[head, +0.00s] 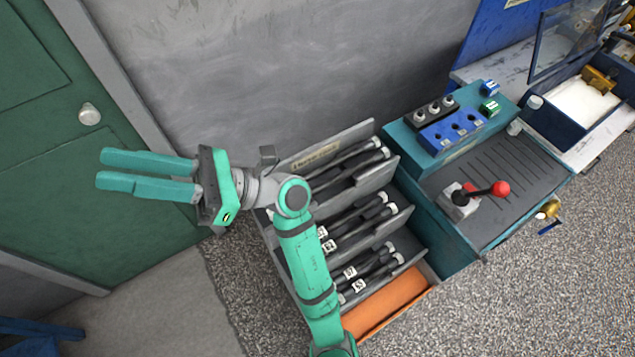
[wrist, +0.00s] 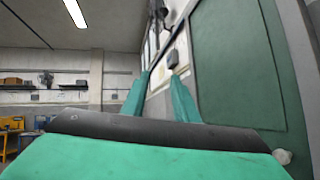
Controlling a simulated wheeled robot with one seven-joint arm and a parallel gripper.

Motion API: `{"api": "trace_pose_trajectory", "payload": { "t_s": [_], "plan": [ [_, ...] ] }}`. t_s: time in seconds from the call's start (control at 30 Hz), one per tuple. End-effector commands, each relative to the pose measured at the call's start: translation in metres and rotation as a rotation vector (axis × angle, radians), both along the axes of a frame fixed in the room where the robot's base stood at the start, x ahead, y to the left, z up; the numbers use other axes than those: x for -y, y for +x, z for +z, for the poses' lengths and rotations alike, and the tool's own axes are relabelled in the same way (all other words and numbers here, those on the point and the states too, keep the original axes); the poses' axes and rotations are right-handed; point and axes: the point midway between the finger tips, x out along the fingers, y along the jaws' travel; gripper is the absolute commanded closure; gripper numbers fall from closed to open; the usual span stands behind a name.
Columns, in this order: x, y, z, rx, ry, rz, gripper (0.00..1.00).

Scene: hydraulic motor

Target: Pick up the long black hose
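Several black hoses with pale end fittings lie in a tiered grey rack in the head view. Hoses show on the top tier (head: 352,160), the middle tier (head: 362,222) and the bottom tier (head: 370,268). My arm covers their left parts, so I cannot tell which hose is longest. My gripper (head: 101,170) is left of the rack, raised and pointing left toward the green door. Its two teal fingers are apart with nothing between them. In the wrist view the gripper (wrist: 159,77) is also empty, and no hose shows there.
A teal workbench (head: 440,215) with a red-knobbed lever (head: 500,188) and blue socket block (head: 452,130) adjoins the rack on the right. An orange tray (head: 390,305) sits at the rack's base. The green door (head: 60,150) and grey wall (head: 260,60) stand behind. Speckled floor is clear at lower right.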

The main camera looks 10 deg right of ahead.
Motion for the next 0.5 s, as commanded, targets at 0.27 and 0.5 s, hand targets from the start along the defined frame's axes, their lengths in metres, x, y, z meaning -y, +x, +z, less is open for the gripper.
{"api": "trace_pose_trajectory", "payload": {
  "t_s": [0.27,0.5],
  "plan": [
    [-0.016,0.019,-0.042,0.294,-0.389,-0.085,0.73],
    [0.002,0.048,-0.099,0.51,-0.747,-0.131,0.73]
  ]
}}
